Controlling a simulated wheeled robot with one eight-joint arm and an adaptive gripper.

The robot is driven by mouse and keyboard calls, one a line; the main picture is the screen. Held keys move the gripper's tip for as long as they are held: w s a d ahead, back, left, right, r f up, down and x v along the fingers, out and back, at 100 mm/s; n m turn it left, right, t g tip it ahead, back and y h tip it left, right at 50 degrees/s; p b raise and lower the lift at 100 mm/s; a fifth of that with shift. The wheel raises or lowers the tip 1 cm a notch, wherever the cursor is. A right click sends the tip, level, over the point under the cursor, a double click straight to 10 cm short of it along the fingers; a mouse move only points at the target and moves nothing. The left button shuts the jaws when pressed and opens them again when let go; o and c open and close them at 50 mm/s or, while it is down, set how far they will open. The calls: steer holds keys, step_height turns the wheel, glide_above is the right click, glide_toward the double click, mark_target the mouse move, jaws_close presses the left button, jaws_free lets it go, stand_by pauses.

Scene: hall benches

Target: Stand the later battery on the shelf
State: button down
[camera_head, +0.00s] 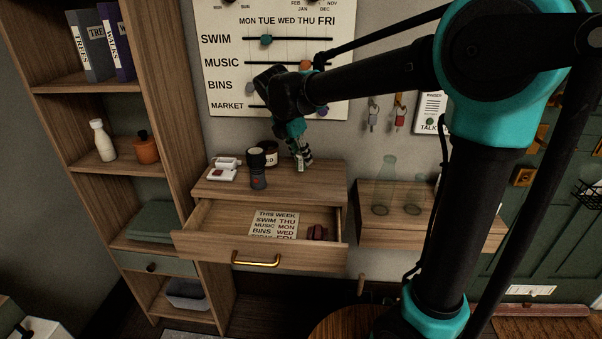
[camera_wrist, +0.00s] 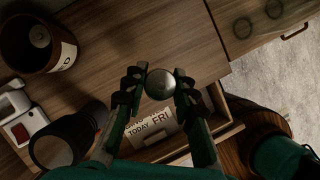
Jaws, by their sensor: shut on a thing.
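My gripper (camera_head: 301,162) points down above the right part of the wooden cabinet top (camera_head: 325,174). In the wrist view my gripper (camera_wrist: 160,90) is shut on a battery (camera_wrist: 161,84), whose round silver end faces the camera. In the head view the fingers mostly hide it; I cannot tell whether it touches the wood. A dark pot (camera_head: 270,154) with a white label stands to the left; the wrist view shows a round metal end inside this pot (camera_wrist: 62,70). The open drawer (camera_head: 208,248) below holds a printed note (camera_head: 273,224) and a small dark red object (camera_head: 317,232).
A black torch (camera_head: 257,168) stands upright beside the pot, with a white-and-red device (camera_head: 222,169) farther left. A wall shelf (camera_head: 400,225) with glass bottles (camera_head: 384,187) is at right. A slider board (camera_head: 280,50) hangs behind my arm. The drawer juts out in front.

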mark_target(300, 170)
steer(key=shift+f, duration=3.05)
steer(key=shift+f, duration=0.1)
steer(key=c, duration=1.2)
jaws_free()
